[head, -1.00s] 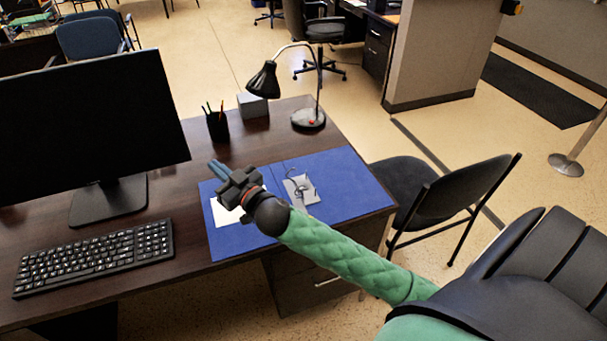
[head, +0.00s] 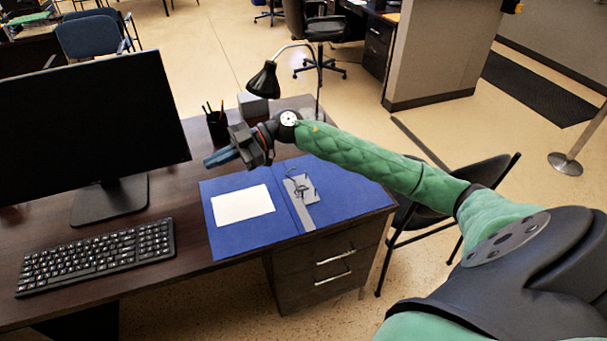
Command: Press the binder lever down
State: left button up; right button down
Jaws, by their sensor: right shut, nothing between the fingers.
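An open blue binder (head: 242,236) lies flat on the dark desk. A white paper (head: 243,204) rests on its left cover. A metal lever mechanism (head: 300,188) with curved rings sits just right of its spine; whether the lever is up or down is too small to tell. My right gripper (head: 207,162) is shut and empty, with blue fingertips pointing left. It is above the desk near the binder's far left edge, apart from the lever. My right arm passes over the binder's far right part. My left gripper is out of view.
A monitor (head: 85,118) and keyboard (head: 95,258) stand at the left. A pen cup (head: 218,128), a grey box (head: 252,105) and a desk lamp (head: 262,80) stand behind my right gripper. A black chair (head: 470,178) is beyond the desk's right edge.

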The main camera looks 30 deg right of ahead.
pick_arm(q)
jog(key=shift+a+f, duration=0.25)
pick_arm(e)
jog(key=d+m+g+h, duration=0.4)
jog(key=d+h, duration=0.7)
jog(key=d, duration=1.4)
jog(key=shift+s+d+f+h, duration=0.2)
jog(key=shift+s+f+h, duration=0.05)
jog(key=shift+s+h, duration=0.05)
